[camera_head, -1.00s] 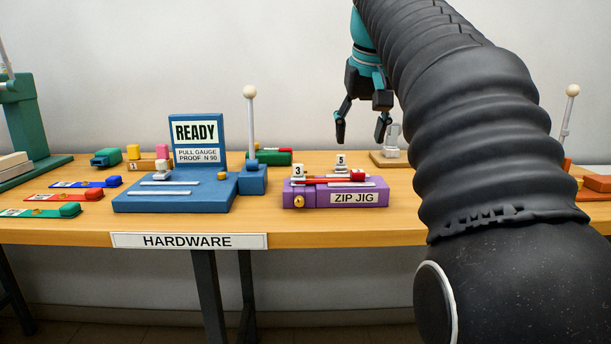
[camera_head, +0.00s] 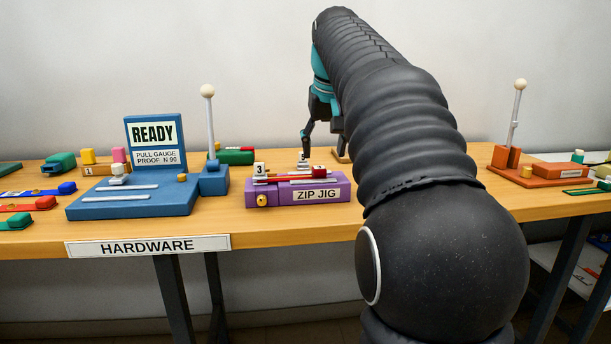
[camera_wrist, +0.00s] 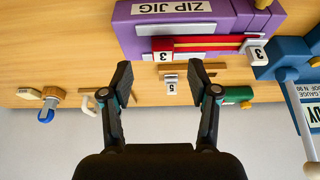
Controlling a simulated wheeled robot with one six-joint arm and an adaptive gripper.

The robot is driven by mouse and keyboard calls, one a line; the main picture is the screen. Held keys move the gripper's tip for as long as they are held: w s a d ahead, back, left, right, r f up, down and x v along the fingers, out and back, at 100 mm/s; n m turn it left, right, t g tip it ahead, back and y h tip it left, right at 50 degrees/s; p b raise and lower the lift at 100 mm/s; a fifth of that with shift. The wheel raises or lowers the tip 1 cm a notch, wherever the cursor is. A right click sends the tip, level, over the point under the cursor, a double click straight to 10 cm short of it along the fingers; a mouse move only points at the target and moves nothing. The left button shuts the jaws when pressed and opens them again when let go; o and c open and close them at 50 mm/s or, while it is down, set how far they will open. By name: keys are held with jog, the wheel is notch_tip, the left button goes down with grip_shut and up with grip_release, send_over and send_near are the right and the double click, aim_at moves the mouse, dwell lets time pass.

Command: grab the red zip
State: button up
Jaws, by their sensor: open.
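The red zip (camera_head: 300,179) lies along the top of the purple zip jig (camera_head: 256,200). A red block (camera_head: 319,170) is at its right end, and a white tag marked 3 (camera_head: 260,170) is at its left. In the wrist view the picture is upside down, and the red strip (camera_wrist: 212,42) runs across the jig (camera_wrist: 125,38) beyond my fingertips. My gripper (camera_wrist: 160,82) is open and empty, with a small white block marked 5 (camera_wrist: 171,86) seen between its fingers. In the head view my gripper (camera_head: 320,150) is behind the jig, and my arm partly hides it.
A blue pull gauge (camera_head: 140,203) with a READY sign stands left of the jig, with a white-knobbed lever (camera_head: 208,115). An orange lever stand (camera_head: 540,175) is at the right. Several coloured zip pieces lie at the far left. Bare table shows in front of the jig.

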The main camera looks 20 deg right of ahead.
aim_at(320, 168)
jog(key=shift+w+x, duration=0.1)
jog(key=shift+x, duration=1.25)
jog(key=shift+w+x, duration=0.15)
jog(key=shift+x, duration=1.2)
jog(key=shift+a, duration=0.15)
jog(key=c, duration=0.9)
